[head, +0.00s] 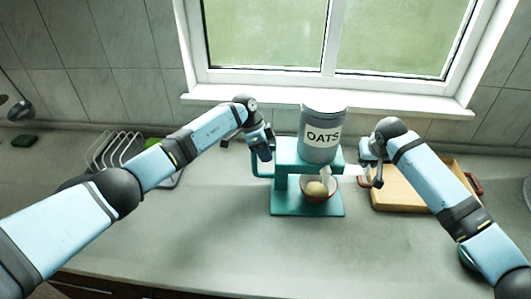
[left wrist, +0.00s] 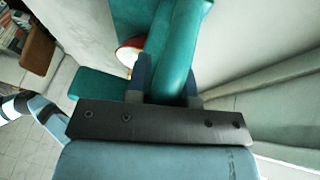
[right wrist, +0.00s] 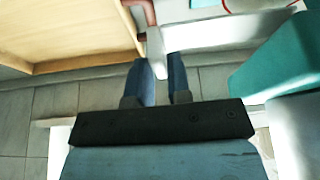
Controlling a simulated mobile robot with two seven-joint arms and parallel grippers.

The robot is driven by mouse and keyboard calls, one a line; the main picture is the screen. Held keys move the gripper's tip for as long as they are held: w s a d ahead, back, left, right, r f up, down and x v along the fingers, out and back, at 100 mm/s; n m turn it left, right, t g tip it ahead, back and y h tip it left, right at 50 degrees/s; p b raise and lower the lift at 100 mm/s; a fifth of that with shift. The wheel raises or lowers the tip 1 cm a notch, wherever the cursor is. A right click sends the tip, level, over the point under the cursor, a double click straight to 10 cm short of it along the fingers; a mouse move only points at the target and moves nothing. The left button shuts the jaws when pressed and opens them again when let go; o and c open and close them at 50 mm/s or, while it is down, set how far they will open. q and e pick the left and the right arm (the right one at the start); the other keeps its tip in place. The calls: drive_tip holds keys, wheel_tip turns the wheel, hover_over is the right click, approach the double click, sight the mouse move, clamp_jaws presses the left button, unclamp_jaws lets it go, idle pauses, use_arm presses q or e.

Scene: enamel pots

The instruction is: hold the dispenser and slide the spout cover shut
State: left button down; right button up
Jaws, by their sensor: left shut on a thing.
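The dispenser is a teal stand (head: 308,210) holding a grey canister (head: 322,135) labelled OATS. My left gripper (head: 265,158) is shut on the teal handle at the dispenser's left side; this handle (left wrist: 172,50) passes between its fingers in the left wrist view. The pale spout cover (head: 355,171) sticks out at the dispenser's right. In the right wrist view its white plate (right wrist: 215,33) has a tab (right wrist: 154,50) reaching down between the fingers of my right gripper (right wrist: 161,72). Those fingers stand apart, with gaps beside the tab. The spout itself is largely hidden.
A red-rimmed bowl (head: 320,189) with a yellowish mound stands on the dispenser's base. A wooden board (head: 400,197) with reddish handles lies right, close to my right gripper. A wire rack (head: 118,150) stands left. The front counter is clear.

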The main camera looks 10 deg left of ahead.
sight(350, 166)
clamp_jaws()
drive_tip(key=shift+a, duration=0.15)
drive_tip(key=shift+s+a, duration=0.15)
drive_tip(key=shift+a, duration=0.85)
drive_tip(key=shift+s+a, duration=0.15)
drive_tip(key=shift+a, duration=0.85)
